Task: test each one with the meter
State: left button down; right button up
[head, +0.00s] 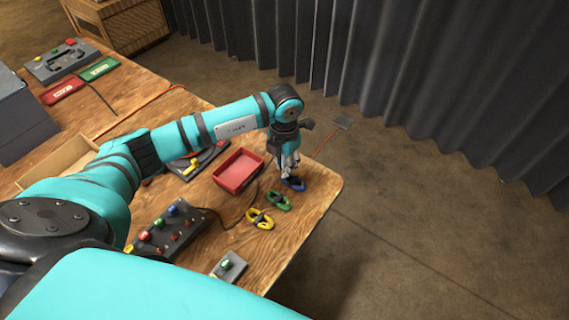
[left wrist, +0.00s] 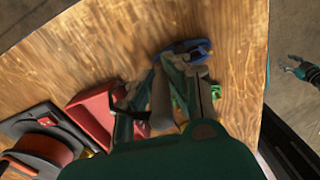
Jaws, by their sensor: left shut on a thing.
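My left gripper (head: 291,172) points down at the table's right end. It is shut on a blue loop-shaped piece (head: 294,184), which also shows at the fingertips in the left wrist view (left wrist: 186,50). A green loop (head: 278,201) and a yellow loop (head: 260,219) lie nearby on the wood. Which device is the meter is unclear; a dark box with coloured knobs (head: 166,229) and a smaller grey box with a green button (head: 229,266) lie on the table. A small, distant part that looks like my right gripper (left wrist: 293,68) shows in the left wrist view, its jaws unclear.
A red tray (head: 238,170) stands just left of the left gripper. A dark device with a red ring (head: 197,161) lies behind it, partly under my arm. Red (head: 63,89) and green (head: 100,69) flat pieces lie at the far left. The table ends just right of the loops.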

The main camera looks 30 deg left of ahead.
pick_arm(q)
jog(key=c, duration=0.9)
grip_release()
jog(key=shift+c, duration=0.2)
jog(key=shift+r+p, duration=2.5)
jog(key=shift+r, duration=1.25)
